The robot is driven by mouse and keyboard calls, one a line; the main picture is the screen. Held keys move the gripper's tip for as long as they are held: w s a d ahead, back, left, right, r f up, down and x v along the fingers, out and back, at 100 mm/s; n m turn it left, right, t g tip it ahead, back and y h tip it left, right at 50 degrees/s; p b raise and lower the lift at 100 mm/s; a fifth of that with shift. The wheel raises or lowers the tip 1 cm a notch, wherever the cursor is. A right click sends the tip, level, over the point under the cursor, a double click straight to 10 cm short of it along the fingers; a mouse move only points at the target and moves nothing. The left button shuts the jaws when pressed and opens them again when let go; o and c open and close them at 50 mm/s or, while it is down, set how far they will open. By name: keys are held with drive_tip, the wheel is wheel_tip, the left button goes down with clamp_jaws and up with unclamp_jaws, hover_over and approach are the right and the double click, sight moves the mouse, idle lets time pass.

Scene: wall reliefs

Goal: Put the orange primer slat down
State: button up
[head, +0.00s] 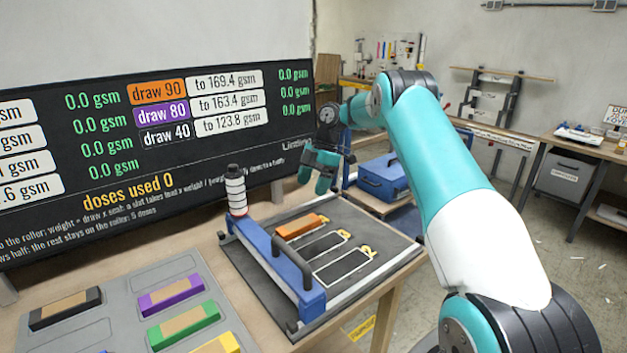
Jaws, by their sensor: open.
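The orange primer slat (301,226) lies flat on the dark grey board (245,257), at the far end of a row of outlined slots. Two empty outlined slots, the middle one (318,245) and the near one (343,267), lie beside it. My gripper (318,183) is open and empty. It hangs above and behind the orange slat, clear of it. The fingers are small in the picture and partly overlap each other.
A grey tray (110,312) holds black, purple, green and yellow slats at the lower left. A black display panel (150,160) stands behind.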

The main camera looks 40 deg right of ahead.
drive_tip(key=s+a+r+m, duration=0.2)
drive_tip(key=s+a+r, duration=0.25)
drive_tip(key=a, duration=0.35)
drive_tip(key=s+a+r+m, duration=0.25)
drive_tip(key=a+r, duration=0.25)
drive_tip(key=a, duration=0.3)
drive_tip(key=s+a+r+m, duration=0.1)
drive_tip(key=s+a+r, duration=0.4)
drive_tip(key=a, duration=0.3)
drive_tip(key=s+a+m, duration=0.2)
drive_tip(key=s+a, duration=0.2)
drive_tip(key=s, duration=0.8)
drive_tip(key=s+a+f+m, duration=0.1)
drive_tip(key=s+a+m, duration=0.2)
drive_tip(key=s, duration=0.9)
drive_tip(key=shift+s+a+f, duration=0.15)
drive_tip(key=shift+a+f, duration=0.15)
drive_tip(key=shift+a, duration=0.2)
drive_tip(key=shift+m, duration=0.25)
